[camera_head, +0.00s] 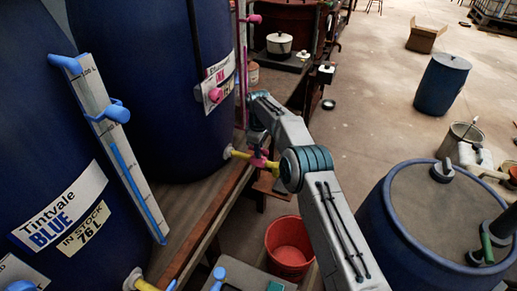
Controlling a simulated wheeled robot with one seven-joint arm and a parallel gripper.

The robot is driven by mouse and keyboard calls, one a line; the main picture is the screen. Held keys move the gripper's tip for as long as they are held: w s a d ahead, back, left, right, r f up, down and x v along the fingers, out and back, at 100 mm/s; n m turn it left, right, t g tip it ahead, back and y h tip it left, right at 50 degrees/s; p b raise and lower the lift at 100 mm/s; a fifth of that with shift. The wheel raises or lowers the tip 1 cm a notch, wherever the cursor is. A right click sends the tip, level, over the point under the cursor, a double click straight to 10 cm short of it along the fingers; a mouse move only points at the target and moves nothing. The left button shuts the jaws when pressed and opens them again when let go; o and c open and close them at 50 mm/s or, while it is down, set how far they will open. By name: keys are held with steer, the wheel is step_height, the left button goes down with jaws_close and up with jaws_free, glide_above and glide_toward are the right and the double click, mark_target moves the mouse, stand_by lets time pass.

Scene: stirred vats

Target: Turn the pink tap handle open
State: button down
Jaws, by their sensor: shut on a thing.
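The pink tap handle (259,161) sits on a yellow tap (240,154) that sticks out of the lower side of the dark blue vat (152,85) with the pink gauge. My gripper (259,149) reaches down onto the handle from above, just left of my arm's elbow. It is shut on the pink handle. The fingertips are small and partly hidden, so the exact grip and the handle's angle are hard to tell.
A red bucket (289,247) stands below on the floor. The Tintvale Blue vat (50,150) is at left, with a blue-knobbed gauge (118,145). A lidded blue drum (425,225) stands close on the right. Open floor lies beyond, around another blue barrel (441,85).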

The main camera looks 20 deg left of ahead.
steer(key=shift+a+r, duration=0.1)
steer(key=shift+r, duration=0.05)
steer(key=c, duration=1.4)
jaws_free()
steer(key=shift+c, duration=0.2)
step_height(320, 180, up, 14)
steer(key=p, duration=0.4)
